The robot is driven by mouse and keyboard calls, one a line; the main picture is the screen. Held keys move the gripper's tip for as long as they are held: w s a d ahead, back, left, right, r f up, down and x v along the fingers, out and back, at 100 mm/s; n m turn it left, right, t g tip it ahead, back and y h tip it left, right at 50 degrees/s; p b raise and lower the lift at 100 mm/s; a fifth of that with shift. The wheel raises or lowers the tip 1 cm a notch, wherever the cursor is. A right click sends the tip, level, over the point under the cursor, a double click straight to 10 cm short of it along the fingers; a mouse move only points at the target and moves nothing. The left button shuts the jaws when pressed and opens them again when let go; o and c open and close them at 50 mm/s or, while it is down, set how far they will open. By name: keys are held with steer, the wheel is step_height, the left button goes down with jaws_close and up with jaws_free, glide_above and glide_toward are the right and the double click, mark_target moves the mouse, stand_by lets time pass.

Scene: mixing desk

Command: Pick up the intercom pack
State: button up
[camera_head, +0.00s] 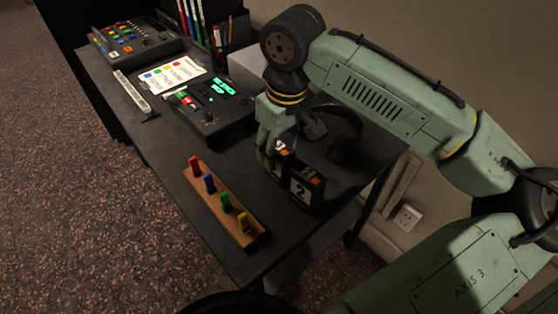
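Two dark boxy packs stand side by side near the right edge of the desk; I take these to be intercom packs. The nearer pack (306,190) has a white label reading "2" and an orange mark on top. The other pack (284,163) stands just left of and behind it, also with orange on top, and its label is partly hidden. My gripper (270,155) points down at this left pack, its fingers overlapping the pack's left side in the picture. I cannot tell whether it touches or grips the pack.
A wooden block with coloured pegs (222,205) lies front left of the packs. A dark headset (343,148) lies close behind them. A control box with a green display (210,112), a colour-marked card (172,75), a mixer (133,38) and a pen holder (225,50) stand farther back.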

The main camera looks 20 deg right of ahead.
jaws_close()
stand_by(0.3)
steer(key=shift+r, duration=0.1)
